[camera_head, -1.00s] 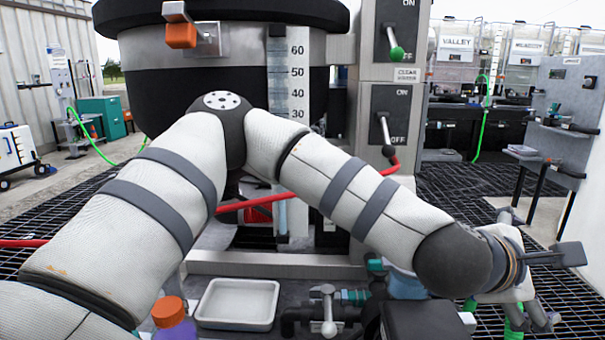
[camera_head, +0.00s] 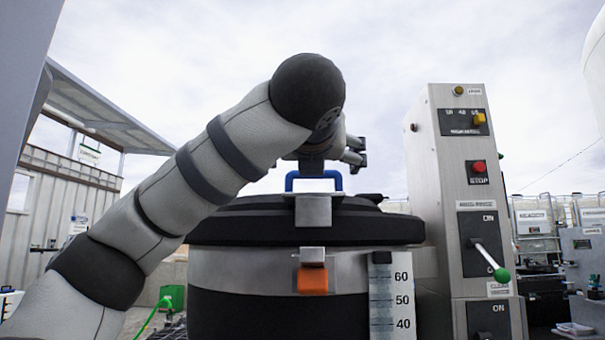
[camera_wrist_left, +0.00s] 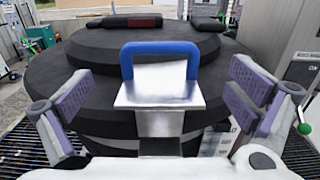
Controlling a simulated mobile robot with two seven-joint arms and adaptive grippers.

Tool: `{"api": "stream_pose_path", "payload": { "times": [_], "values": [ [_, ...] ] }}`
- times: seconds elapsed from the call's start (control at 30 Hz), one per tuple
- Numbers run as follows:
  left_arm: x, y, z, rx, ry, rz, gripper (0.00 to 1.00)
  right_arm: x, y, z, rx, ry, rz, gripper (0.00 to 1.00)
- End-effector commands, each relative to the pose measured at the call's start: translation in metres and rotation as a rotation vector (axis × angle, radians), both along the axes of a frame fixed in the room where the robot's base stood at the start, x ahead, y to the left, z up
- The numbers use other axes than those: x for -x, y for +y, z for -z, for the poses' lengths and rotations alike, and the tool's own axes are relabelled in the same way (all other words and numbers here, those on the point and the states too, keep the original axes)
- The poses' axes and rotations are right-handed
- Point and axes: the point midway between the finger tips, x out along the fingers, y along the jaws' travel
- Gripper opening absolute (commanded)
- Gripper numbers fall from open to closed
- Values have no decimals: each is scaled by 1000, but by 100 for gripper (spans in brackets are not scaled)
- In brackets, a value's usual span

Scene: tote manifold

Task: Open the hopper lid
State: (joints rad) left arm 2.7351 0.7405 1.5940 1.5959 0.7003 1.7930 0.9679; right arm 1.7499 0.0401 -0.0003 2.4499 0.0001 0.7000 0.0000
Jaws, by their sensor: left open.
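The hopper lid (camera_head: 240,228) is a round black cover, shut on the hopper (camera_head: 240,270). A blue handle (camera_head: 291,180) stands on a silver bracket (camera_head: 313,211) at its front edge. An orange latch piece (camera_head: 312,279) sits just below the lid. My left gripper (camera_head: 357,151) is above the lid, close to the handle, partly hidden by its own arm. In the left wrist view, its open fingers (camera_wrist_left: 165,103) are wide apart on either side of the handle (camera_wrist_left: 160,48) and bracket (camera_wrist_left: 160,92), with nothing between the pads held. My right gripper is not in view.
A grey control column (camera_head: 440,190) with a red stop button (camera_head: 479,167) and a green-tipped lever (camera_head: 501,275) stands close to the right of the hopper. A white level scale (camera_head: 385,300) is on the hopper front. Open sky is above the lid.

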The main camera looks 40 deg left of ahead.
Motion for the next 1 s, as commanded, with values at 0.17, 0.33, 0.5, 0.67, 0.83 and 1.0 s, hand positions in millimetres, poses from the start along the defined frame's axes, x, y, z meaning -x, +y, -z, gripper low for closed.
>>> {"api": "stream_pose_path", "payload": {
  "times": [0.17, 0.33, 0.5, 0.67, 0.83, 1.0],
  "values": [
    [-35, 32, 0, 3, 0, -3, 100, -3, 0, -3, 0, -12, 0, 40],
    [-60, 51, -1, 1, -1, 0, 100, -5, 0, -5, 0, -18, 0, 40],
    [-70, 59, -1, -2, -2, 0, 100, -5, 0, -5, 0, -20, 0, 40],
    [-71, 59, 0, -3, -2, 1, 100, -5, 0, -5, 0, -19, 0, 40],
    [-71, 59, 0, -3, -2, 1, 75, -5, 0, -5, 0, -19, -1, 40],
    [-71, 59, 0, -3, -1, 1, 42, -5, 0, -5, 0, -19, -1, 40]
  ]
}}
